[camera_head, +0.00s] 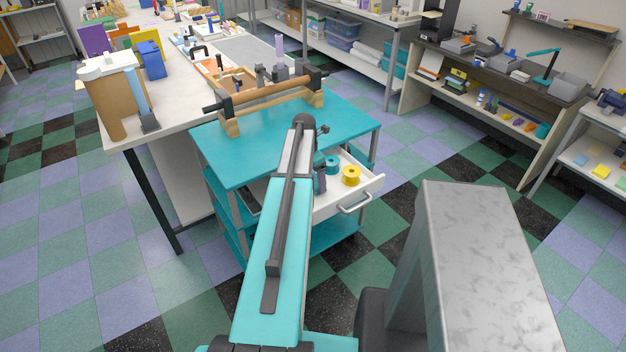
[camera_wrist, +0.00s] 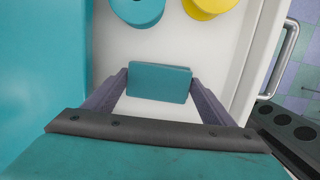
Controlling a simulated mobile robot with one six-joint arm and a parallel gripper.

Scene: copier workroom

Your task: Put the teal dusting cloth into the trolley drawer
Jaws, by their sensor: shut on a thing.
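The teal dusting cloth (camera_wrist: 159,83) shows in the wrist view as a small folded block between the two fingers of my gripper (camera_wrist: 158,90). My gripper is shut on it, with a finger at each side. Both are over the white inside of the open trolley drawer (camera_wrist: 168,42); I cannot tell whether the cloth touches the drawer floor. In the head view the drawer (camera_head: 373,188) is pulled out of the teal trolley (camera_head: 345,120). My arm hides the cloth and most of my gripper there.
A teal spool (camera_head: 332,164) and a yellow spool (camera_head: 351,175) stand in the drawer, beyond the cloth in the wrist view. A white workbench (camera_head: 165,100) adjoins the trolley at left.

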